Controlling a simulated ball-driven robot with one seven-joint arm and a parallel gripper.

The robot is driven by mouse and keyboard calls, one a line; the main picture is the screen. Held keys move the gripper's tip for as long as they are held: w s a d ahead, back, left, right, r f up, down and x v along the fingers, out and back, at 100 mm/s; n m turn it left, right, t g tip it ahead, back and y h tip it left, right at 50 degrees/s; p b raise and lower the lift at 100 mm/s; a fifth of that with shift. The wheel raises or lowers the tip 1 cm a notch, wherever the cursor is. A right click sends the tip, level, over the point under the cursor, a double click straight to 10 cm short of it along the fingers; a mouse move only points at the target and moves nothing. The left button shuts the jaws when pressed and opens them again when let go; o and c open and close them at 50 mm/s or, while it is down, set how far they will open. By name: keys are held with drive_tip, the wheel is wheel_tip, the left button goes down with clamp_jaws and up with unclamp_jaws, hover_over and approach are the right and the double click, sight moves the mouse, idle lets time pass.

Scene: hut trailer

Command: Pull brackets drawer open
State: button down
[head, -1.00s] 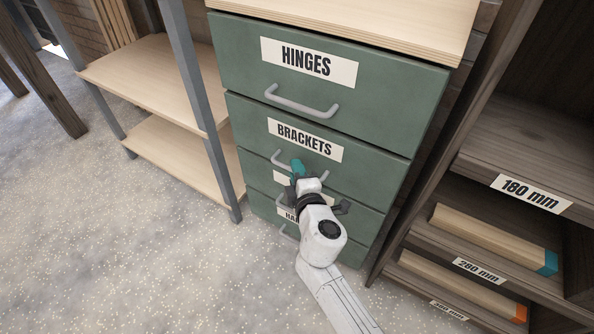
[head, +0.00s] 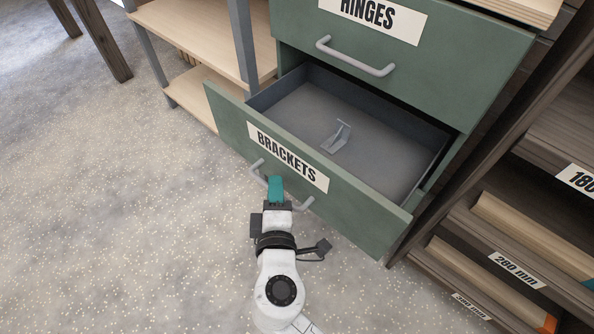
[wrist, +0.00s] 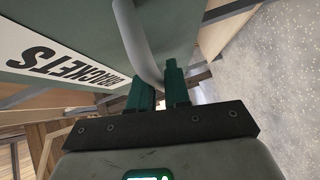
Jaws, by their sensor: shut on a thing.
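The green brackets drawer (head: 230,112) is pulled well out of its cabinet in the head view. Its white label reads BRACKETS (head: 287,157), and its inside shows a grey metal bracket (head: 338,138) lying on the floor of the drawer. My gripper (head: 276,186) is at the middle of the drawer's grey bar handle (head: 257,172), its teal fingers shut on it. In the wrist view the handle (wrist: 138,45) runs between the two fingers (wrist: 158,85). The fingertips' contact is partly hidden in the head view.
The closed hinges drawer (head: 440,70) is directly above. A light wooden shelf unit (head: 195,40) stands left. Dark shelves with labelled timber (head: 525,240) stand close on the right. The speckled floor (head: 130,220) in front and left is clear.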

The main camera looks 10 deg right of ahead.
drive_tip(key=shift+s+a, duration=0.7)
drive_tip(key=shift+a, duration=0.25)
drive_tip(key=shift+s+a, duration=0.65)
drive_tip(key=shift+a, duration=0.25)
drive_tip(key=c, duration=1.2)
unclamp_jaws()
drive_tip(key=s+a+r+p, duration=0.1)
drive_tip(key=s+p, duration=0.2)
drive_tip(key=s, duration=0.7)
drive_tip(key=shift+s+a+r, duration=0.25)
drive_tip(key=shift+s, duration=0.05)
